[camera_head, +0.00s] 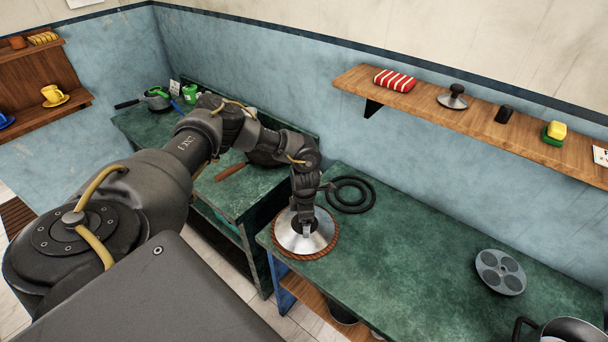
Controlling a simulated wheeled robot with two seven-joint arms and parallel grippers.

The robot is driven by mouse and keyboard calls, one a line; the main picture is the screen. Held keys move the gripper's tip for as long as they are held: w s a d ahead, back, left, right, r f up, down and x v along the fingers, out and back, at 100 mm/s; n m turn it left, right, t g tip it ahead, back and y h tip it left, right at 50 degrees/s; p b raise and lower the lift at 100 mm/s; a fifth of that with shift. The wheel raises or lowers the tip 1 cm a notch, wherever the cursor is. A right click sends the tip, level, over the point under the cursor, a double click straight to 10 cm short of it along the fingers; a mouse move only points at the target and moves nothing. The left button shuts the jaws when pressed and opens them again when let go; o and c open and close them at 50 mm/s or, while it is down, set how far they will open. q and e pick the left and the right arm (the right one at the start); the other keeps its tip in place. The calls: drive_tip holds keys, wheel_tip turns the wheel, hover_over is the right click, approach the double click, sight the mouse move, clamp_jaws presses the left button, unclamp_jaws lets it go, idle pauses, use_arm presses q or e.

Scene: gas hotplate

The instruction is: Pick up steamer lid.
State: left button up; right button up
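A shiny silver domed lid (290,239), which looks like the steamer lid, lies on a round brown mat (287,254) at the left end of the green counter. My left gripper (305,227) points down at the middle of the lid, at its top. The gripper hides the lid's knob, and I cannot tell whether the fingers are open or closed around it. The lid appears to rest flat on the mat. My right gripper is out of view.
A black coiled hose (351,195) lies just behind the lid. A grey plate with round hollows (500,272) and a metal pot (572,331) are at the right. A wall shelf (425,99) holds small items, including a smaller black-knobbed lid (453,99). The counter's middle (410,255) is clear.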

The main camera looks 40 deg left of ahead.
use_arm(q)
drive_tip(key=c, duration=0.6)
drive_tip(key=shift+o, duration=0.2)
